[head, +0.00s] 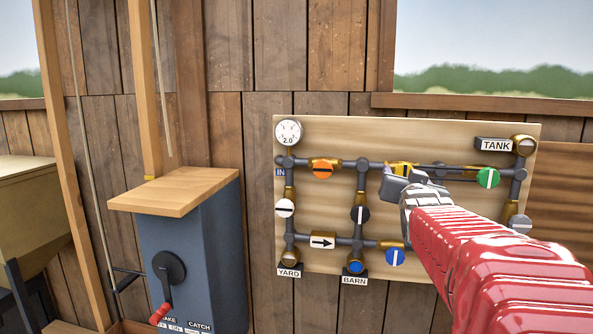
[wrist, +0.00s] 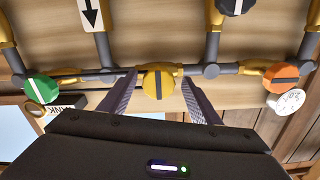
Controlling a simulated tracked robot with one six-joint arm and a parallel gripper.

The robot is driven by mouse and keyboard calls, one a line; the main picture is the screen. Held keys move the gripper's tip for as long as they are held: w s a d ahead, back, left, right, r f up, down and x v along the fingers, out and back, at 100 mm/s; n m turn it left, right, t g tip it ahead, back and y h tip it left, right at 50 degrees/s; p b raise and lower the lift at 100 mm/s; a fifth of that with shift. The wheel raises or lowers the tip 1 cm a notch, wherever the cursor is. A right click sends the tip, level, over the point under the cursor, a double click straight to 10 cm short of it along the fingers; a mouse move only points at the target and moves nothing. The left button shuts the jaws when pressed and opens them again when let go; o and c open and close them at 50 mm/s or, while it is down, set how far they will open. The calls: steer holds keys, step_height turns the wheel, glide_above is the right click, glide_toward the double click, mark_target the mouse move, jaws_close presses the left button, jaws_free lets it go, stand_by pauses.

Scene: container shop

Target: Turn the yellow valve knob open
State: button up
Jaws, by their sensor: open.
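The yellow valve knob (wrist: 158,84) sits on the upper pipe of a wooden board, near the middle of the wrist view. Its dark slot runs across the pipe. My gripper (wrist: 160,92) is open, with one finger on each side of the knob. I cannot tell whether either finger touches it.
On the same pipe, the orange knob (head: 322,170) is to the left and the green knob (head: 488,178) to the right. White, black and blue (head: 395,257) knobs sit lower on the board. A gauge (head: 288,132) is at top left. A grey crank box (head: 190,255) stands left of the board.

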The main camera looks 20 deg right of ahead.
steer(key=shift+w+d, duration=0.3)
steer(key=shift+w, duration=0.3)
steer(key=shift+s, duration=0.1)
steer(key=shift+c, duration=0.5)
steer(key=c, duration=1)
